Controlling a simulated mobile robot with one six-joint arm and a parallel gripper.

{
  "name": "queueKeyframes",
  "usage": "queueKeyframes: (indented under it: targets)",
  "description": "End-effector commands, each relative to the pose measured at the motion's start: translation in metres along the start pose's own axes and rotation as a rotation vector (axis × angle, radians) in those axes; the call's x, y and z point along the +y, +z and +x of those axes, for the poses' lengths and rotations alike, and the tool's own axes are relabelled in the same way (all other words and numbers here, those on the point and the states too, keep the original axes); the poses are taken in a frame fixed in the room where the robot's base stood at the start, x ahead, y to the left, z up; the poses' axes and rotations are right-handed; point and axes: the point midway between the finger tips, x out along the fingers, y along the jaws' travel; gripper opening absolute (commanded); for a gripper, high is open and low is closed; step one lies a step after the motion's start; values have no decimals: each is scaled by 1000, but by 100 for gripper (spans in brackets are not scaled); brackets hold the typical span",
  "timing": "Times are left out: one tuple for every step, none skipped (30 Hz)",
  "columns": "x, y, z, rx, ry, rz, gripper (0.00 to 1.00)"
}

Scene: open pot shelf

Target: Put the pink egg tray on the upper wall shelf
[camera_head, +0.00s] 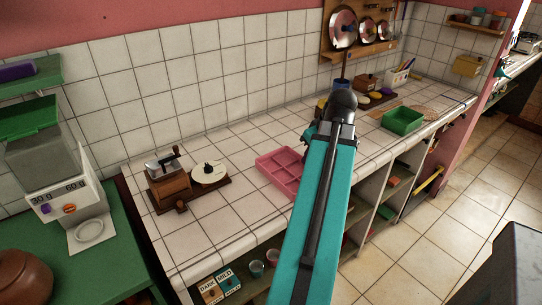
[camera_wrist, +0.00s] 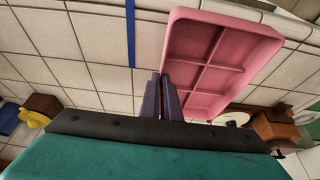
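The pink egg tray (camera_head: 281,170) is a shallow divided tray at the middle of the white tiled counter, partly hidden by my arm in the head view. In the wrist view the tray (camera_wrist: 205,65) fills the upper right, close to the camera. My gripper (camera_wrist: 164,76) has its two fingers close together at the tray's near left wall and looks shut on it. I cannot tell whether the tray rests on the counter or is slightly raised. A green wall shelf (camera_head: 34,80) with a purple item is at upper left. A wooden wall shelf (camera_head: 473,27) holding small pots is at upper right.
A wooden mill (camera_head: 171,185) and round white disc (camera_head: 208,172) stand left of the tray. A green bin (camera_head: 402,121) stands to the right, with small items behind my arm. Pan lids hang on a wooden board (camera_head: 330,50). A scale (camera_head: 66,200) stands at left.

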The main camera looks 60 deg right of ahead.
Motion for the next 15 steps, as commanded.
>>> queueKeyframes:
  targets:
    - [0,0,0,0,0,0,0]
    - [0,-1,0,0,0,-1,0]
    - [0,-1,0,0,0,-1,0]
    - [0,-2,0,0,-1,-1,0]
    - [1,-3,1,0,-1,-1,0]
    - [2,-5,2,0,-1,-1,0]
    - [3,-7,2,0,-1,-1,0]
    - [4,-10,4,0,-1,-1,0]
    - [5,-13,5,-1,-2,-2,0]
    - [6,-16,7,-1,-2,-2,0]
    - [8,-20,8,-1,-2,-2,0]
    - [9,-25,11,-1,-2,-3,0]
    - [11,-28,13,-1,-2,-3,0]
    - [12,-32,14,-1,-2,-3,0]
    - [14,-37,17,-1,-2,-3,0]
